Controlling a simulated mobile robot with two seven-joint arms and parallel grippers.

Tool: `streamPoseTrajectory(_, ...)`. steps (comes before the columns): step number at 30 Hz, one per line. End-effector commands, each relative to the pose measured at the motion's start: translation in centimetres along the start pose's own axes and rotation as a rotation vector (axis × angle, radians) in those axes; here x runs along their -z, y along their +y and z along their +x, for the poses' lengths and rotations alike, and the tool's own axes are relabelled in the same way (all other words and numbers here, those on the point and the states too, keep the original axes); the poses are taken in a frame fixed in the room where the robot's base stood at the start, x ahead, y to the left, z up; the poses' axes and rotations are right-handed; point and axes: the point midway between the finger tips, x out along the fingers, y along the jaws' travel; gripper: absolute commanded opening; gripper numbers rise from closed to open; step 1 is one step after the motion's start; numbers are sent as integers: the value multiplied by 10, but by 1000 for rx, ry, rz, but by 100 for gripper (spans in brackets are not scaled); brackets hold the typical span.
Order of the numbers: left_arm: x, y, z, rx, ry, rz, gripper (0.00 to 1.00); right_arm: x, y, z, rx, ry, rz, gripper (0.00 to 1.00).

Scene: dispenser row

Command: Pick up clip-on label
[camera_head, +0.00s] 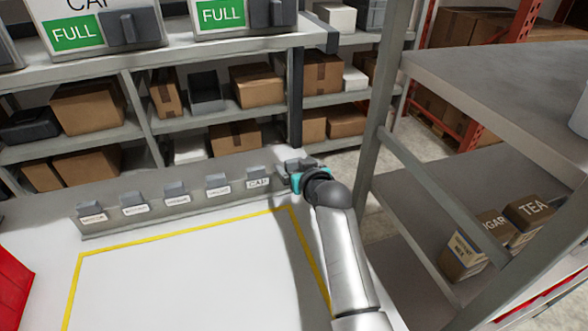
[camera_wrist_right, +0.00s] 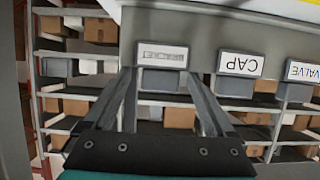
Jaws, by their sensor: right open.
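Several grey clip-on labels with white faces sit along a low rail (camera_head: 150,222) at the back of the white table. One clip-on label (camera_wrist_right: 161,54), its small lettering hard to read, is straight in front of my right gripper in the right wrist view. My right gripper (camera_wrist_right: 160,84) is open, with its fingertips on either side of that label's grey body; I cannot tell whether they touch it. In the head view my right gripper (camera_head: 291,172) is at the rail's right end, just right of the CAP label (camera_head: 258,183), and hides the clip there. My left gripper is not in view.
A yellow-outlined area (camera_head: 190,285) of the table is empty. A red bin (camera_head: 14,288) stands at the left edge. Dispensers with green FULL signs (camera_head: 73,35) stand above. A grey shelf unit (camera_head: 480,85) with SUGAR and TEA boxes (camera_head: 529,212) is close on the right.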

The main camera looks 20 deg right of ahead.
Motion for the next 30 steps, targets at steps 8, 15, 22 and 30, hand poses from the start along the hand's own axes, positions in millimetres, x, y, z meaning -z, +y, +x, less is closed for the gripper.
streamPoseTrajectory(8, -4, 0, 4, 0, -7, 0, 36, -1, 0, 13, 0, -1, -1, 90)
streamPoseTrajectory(15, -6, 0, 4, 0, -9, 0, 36, -1, 0, 13, 0, -1, -1, 82)
streamPoseTrajectory(22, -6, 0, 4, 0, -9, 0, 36, -1, 0, 13, 0, -1, 0, 56)
streamPoseTrajectory(30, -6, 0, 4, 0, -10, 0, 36, -1, 0, 13, 0, -1, 0, 26)
